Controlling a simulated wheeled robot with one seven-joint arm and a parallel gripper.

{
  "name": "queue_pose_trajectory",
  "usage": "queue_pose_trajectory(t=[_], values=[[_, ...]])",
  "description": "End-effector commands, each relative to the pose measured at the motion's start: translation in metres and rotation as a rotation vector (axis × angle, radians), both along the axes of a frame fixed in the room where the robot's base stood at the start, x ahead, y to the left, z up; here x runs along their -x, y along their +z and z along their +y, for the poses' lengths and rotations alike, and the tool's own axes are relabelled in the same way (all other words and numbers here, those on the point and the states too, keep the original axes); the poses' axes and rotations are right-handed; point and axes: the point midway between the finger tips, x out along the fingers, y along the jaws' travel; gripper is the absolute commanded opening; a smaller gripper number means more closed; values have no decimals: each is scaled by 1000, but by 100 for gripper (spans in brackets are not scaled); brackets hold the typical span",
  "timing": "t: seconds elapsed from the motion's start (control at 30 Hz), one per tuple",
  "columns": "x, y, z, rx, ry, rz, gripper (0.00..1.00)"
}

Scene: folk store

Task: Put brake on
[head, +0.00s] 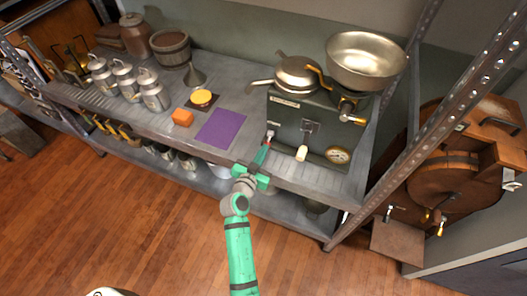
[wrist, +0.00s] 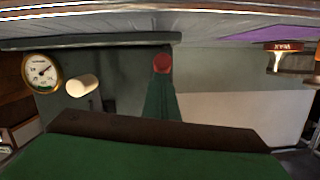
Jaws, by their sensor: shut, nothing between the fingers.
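The machine is a dark green box (head: 288,118) on the shelf, with a round gauge (head: 337,155) and a cream knob (head: 301,153) on its front. Its gauge (wrist: 42,72) and cream knob (wrist: 82,86) also show at the left in the wrist view. A small lever (head: 269,134) with a pale end sits at the front's left side. My gripper (head: 264,153) is shut and empty, pointing at the front just below this lever. In the wrist view a red round end (wrist: 162,63) shows at my fingertips; I cannot tell whether they touch it. No part is clearly marked as the brake.
A metal bowl (head: 367,57) tops the machine. A perforated post (head: 405,110) rises at the right. The wooden floor (head: 130,230) in front is clear.

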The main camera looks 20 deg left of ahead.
Motion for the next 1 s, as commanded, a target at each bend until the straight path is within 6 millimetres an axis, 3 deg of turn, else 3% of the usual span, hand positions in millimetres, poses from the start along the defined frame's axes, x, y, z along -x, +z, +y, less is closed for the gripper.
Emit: queue_pose_trajectory(t=[0.03,0.27,0.37,0.57,0.6,1.0], values=[[3,-16,1,0,1,29,0],[3,-14,0,-1,-1,28,0],[6,-6,-1,-2,-1,25,0],[14,29,-10,-4,-7,6,0],[17,35,-13,-4,-10,4,0],[90,13,-11,0,-1,2,0]])
